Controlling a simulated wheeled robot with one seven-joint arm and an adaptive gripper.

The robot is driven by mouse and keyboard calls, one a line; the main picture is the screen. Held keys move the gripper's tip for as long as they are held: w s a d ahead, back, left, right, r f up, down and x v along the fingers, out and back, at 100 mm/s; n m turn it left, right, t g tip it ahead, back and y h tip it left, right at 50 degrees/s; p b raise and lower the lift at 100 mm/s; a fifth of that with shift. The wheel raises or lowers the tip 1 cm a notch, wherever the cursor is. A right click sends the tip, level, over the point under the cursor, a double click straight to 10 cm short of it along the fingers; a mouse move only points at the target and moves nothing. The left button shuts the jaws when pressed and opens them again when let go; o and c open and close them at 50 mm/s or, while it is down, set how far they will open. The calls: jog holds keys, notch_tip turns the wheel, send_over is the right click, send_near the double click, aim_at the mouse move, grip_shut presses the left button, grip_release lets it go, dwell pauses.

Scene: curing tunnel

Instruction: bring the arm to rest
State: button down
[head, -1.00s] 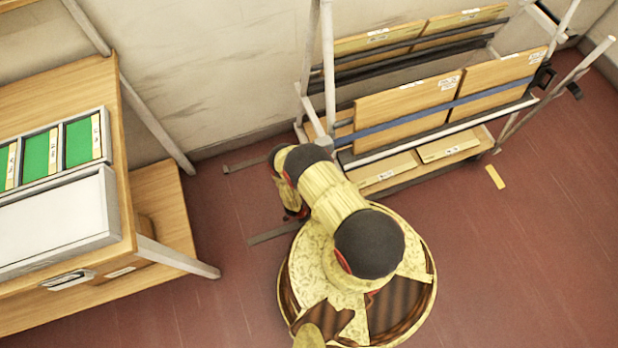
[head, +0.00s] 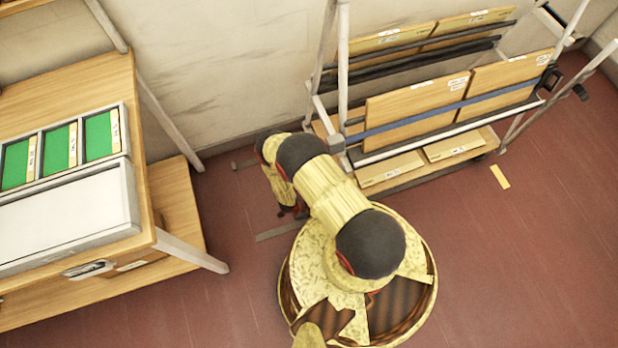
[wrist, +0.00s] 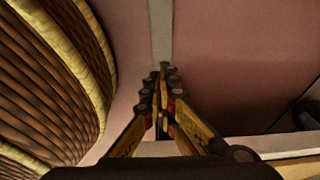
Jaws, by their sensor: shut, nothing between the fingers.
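My arm is folded above my round yellow base in the head view. My gripper (wrist: 163,75) shows in the wrist view with its two fingers together and nothing between them. It points along the red floor (wrist: 235,60), beside my ribbed base at the left of that view. In the head view the gripper hangs low at the left of the arm, and its fingertips are mostly hidden.
A wooden workbench (head: 160,212) with a tray of green panels (head: 102,135) stands at left. A metal rack (head: 343,90) holding wooden boards (head: 415,103) stands behind the arm. A yellow strip (head: 500,176) lies on the floor. Open floor lies at right.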

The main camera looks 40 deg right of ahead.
jog(key=shift+v, duration=1.1)
